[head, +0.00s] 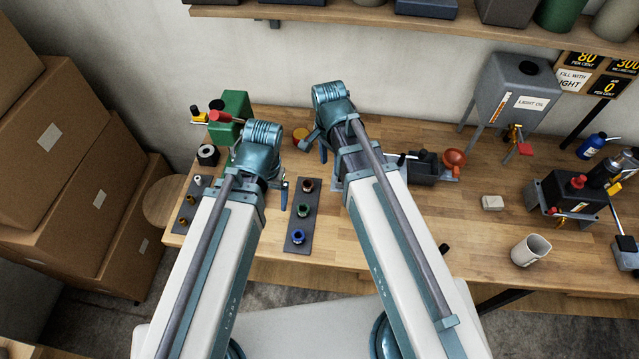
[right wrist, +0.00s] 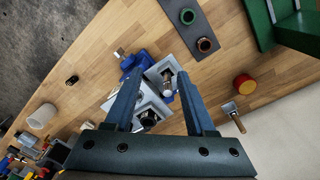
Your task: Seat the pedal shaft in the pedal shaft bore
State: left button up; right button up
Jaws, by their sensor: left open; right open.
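A grey block fixture (right wrist: 165,115) lies below my right gripper (right wrist: 160,74) in the right wrist view. It has a dark round bore (right wrist: 149,119). A short metallic cylinder (right wrist: 168,82), possibly the pedal shaft, stands at the fixture's upper part. I cannot tell whether it sits in a hole. My right gripper is open, with its fingers on either side above the fixture and nothing clearly held. My arm mostly hides this spot in the head view. My left gripper (head: 282,190) is open over the left part of the bench, its fingertips largely hidden.
Another dark strip with small parts (head: 188,213) lies left. The front right-centre is mostly clear.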

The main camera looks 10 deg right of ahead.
jog(key=s+a+n, duration=0.5)
jog(key=s+n, duration=0.4)
jog(key=n, duration=0.6)
jog(key=shift+a+h, duration=0.2)
jog(key=shift+h, duration=0.2)
pick_arm(q)
notch_tip(320, 180, down, 19)
jog(key=b, duration=1.9)
jog(key=shift+f, duration=0.2)
pick_arm(e)
notch_tip(320, 180, down, 19)
jog(key=shift+f+n, duration=0.15)
jog(key=shift+n, duration=0.15)
pick_arm(q)
jog(key=shift+c, duration=0.3)
pick_arm(e)
jog(key=shift+c, duration=0.2)
